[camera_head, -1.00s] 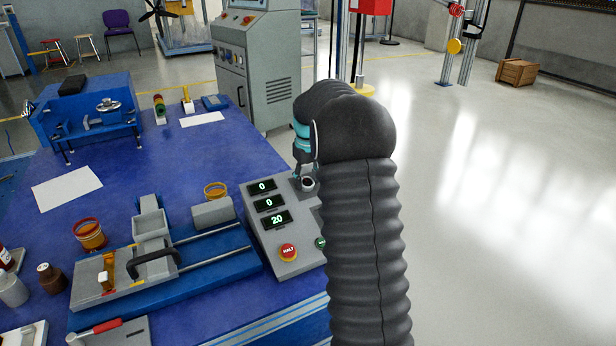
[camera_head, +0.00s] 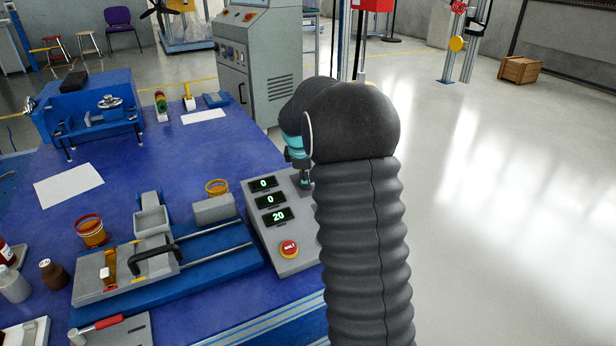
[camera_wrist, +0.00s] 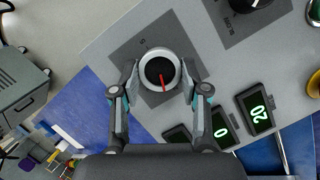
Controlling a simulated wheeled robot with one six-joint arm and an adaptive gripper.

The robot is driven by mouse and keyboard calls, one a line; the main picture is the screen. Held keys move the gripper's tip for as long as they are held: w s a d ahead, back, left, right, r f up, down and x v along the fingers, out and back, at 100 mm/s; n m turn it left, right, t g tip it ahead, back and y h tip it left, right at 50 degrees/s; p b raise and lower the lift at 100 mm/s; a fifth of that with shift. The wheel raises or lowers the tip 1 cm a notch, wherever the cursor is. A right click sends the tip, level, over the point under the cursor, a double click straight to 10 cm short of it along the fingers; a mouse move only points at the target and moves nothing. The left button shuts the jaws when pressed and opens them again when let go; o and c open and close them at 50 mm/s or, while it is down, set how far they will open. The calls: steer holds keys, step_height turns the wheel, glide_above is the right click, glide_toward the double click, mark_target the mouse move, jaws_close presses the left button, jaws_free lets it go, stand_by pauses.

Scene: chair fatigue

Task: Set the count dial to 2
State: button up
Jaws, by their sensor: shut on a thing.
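In the wrist view a round dial (camera_wrist: 160,70) with a pale rim, dark centre and red pointer sits on a dark square of the grey control panel (camera_wrist: 110,45). Its pointer aims toward the bottom of the picture. My gripper (camera_wrist: 159,80) is shut on this dial, one finger on each side. The dial's label is too small to read surely. In the head view my gripper (camera_head: 304,184) is down at the panel's far right part, and my arm hides the dials. The panel's displays read 0 (camera_head: 263,184), 0 (camera_head: 270,200) and 20 (camera_head: 278,216).
A second black dial (camera_wrist: 245,4) is partly in the wrist view. A red stop button (camera_head: 289,249) sits at the panel's near end. A blue slide fixture (camera_head: 205,280) and a grey block (camera_head: 213,210) stand left of the panel. Open floor lies to the right.

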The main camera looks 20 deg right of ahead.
steer(key=shift+s+n+t, duration=0.1)
steer(key=shift+n+t, duration=0.4)
steer(key=shift+n, duration=1.5)
steer(key=o, duration=1.1)
steer(key=shift+o, duration=0.2)
steer(key=v, duration=1.2)
steer(key=shift+a, duration=0.25)
steer(key=shift+s+f, duration=0.1)
steer(key=shift+f, duration=0.05)
